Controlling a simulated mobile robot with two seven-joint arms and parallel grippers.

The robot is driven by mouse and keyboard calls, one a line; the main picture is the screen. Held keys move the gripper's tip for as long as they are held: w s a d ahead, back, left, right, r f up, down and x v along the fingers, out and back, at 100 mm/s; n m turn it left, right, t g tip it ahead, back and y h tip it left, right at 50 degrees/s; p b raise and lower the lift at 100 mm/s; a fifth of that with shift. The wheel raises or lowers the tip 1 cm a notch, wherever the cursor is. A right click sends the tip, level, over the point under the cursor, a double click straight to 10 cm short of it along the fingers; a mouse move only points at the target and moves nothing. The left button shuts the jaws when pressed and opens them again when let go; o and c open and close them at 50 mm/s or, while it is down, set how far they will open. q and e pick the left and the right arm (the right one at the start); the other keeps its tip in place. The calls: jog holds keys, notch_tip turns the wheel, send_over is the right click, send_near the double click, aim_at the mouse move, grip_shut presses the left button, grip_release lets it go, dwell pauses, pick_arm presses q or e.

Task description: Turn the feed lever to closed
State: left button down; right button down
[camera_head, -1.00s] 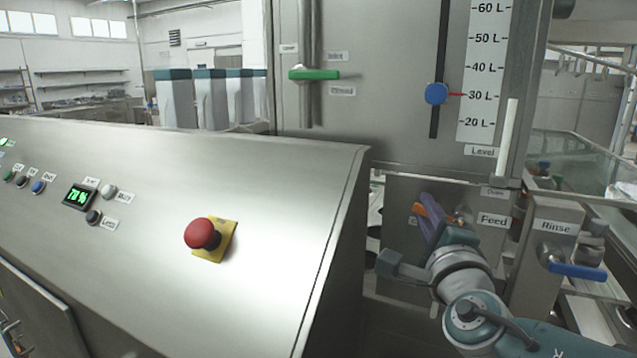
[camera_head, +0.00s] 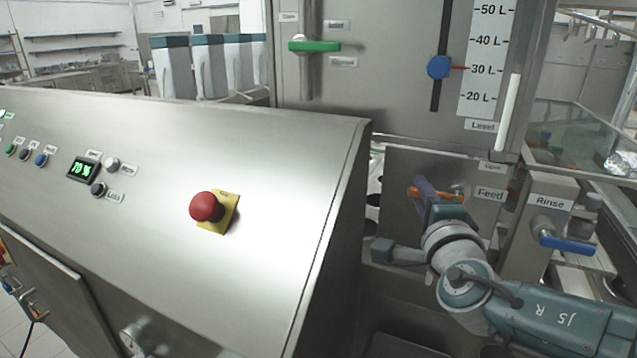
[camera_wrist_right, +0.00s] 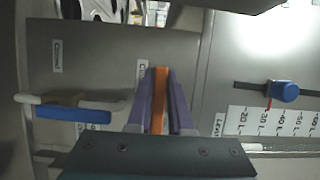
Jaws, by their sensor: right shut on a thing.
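The orange feed lever (camera_head: 414,192) is on the steel panel beside the Feed label (camera_head: 490,195), at the right of the head view. My right gripper (camera_head: 424,187) has its purple fingers shut around the lever. In the right wrist view, the orange lever (camera_wrist_right: 160,94) runs lengthwise between the two purple fingers of the gripper (camera_wrist_right: 161,85). The lever's pivot is largely hidden by my gripper. My left gripper is out of view.
The blue Rinse lever (camera_head: 567,244) is to the right of my gripper. A sloped console (camera_head: 270,190) with a red stop button (camera_head: 206,207) fills the left. Above are a green lever (camera_head: 315,46) and a blue level knob (camera_head: 438,67).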

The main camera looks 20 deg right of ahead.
jog(key=c, duration=0.8)
grip_release()
jog(key=shift+s+a, duration=0.1)
jog(key=shift+s, duration=0.1)
jog(key=p+v, duration=0.2)
jog(key=v, duration=0.7)
jog(key=shift+s+p, duration=0.25)
jog(key=shift+p, duration=0.1)
